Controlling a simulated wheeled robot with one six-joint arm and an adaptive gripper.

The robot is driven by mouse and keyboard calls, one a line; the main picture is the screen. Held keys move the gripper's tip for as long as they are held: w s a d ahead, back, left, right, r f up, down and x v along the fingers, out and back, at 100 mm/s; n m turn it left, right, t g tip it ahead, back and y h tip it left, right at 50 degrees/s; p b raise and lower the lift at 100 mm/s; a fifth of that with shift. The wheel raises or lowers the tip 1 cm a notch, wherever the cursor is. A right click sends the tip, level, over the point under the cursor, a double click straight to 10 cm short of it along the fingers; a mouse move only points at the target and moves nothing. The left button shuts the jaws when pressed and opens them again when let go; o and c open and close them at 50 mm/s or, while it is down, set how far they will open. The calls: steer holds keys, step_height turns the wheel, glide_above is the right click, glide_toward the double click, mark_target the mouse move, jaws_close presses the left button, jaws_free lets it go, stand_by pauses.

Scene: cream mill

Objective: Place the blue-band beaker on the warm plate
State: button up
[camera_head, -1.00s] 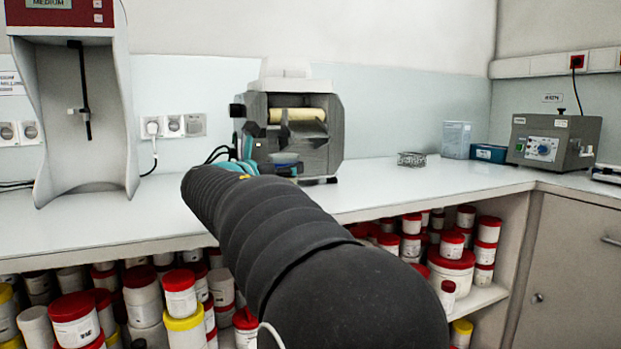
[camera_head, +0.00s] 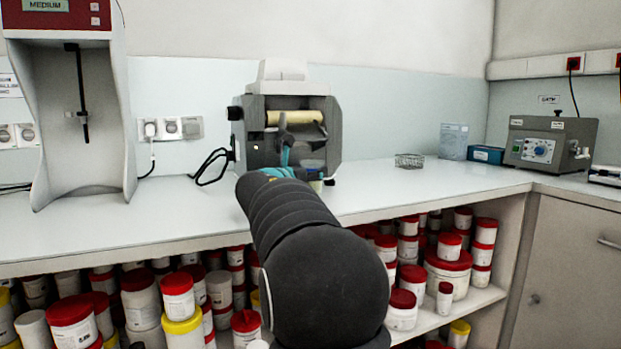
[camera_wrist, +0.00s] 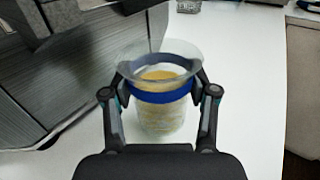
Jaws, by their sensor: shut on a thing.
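The blue-band beaker (camera_wrist: 162,118) is clear, with a blue band around it and yellowish stuff inside. It stands upright between the two fingers of my gripper (camera_wrist: 161,92), which is shut on it at the band. In the head view only a small part of the beaker (camera_head: 316,185) shows past my arm, in front of the mill. My gripper (camera_head: 308,176) is mostly hidden there behind my own arm. I cannot tell from the wrist view whether the beaker touches the bench. I cannot make out a surface that is clearly the warm plate.
The grey mill (camera_head: 325,150) with a yellowish roller stands close behind and left of the beaker. A wire basket (camera_head: 409,160), a blue box (camera_head: 486,155) and a grey dial unit (camera_head: 550,143) stand to the right on the white bench (camera_head: 440,183). Bench between mill and basket is clear.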

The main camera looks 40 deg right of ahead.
steer(key=shift+f, duration=0.45)
steer(key=shift+f, duration=0.15)
steer(key=o, duration=1.2)
steer(key=shift+o, duration=0.2)
